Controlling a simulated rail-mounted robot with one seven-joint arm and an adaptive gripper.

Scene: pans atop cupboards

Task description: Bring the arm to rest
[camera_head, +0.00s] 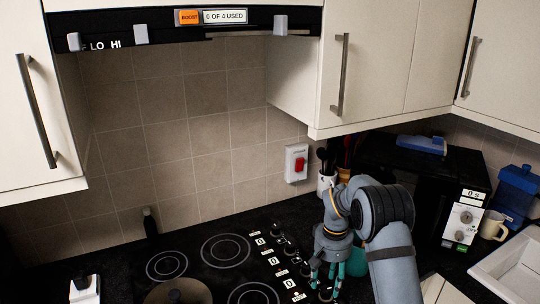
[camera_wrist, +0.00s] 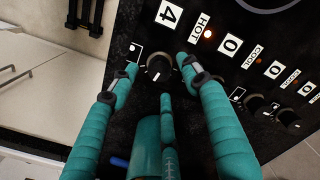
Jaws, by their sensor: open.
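My gripper (camera_head: 325,270) is low over the right edge of the hob in the head view, with its teal fingers pointing down. In the wrist view my gripper (camera_wrist: 155,66) is open, its fingers spread on either side of a black hob knob (camera_wrist: 159,67). I cannot tell whether a finger touches the knob. Beside this knob are a label reading 4 and a label reading HOT, with a lit orange light. Nothing is held between the fingers.
The black hob (camera_head: 210,270) carries a lidded pan (camera_head: 178,291) at the front. A microwave (camera_head: 464,222), a cream mug (camera_head: 493,225) and a utensil pot (camera_head: 326,183) stand to the right and behind. Wall cupboards (camera_head: 370,60) hang above. A sink (camera_head: 510,268) is at far right.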

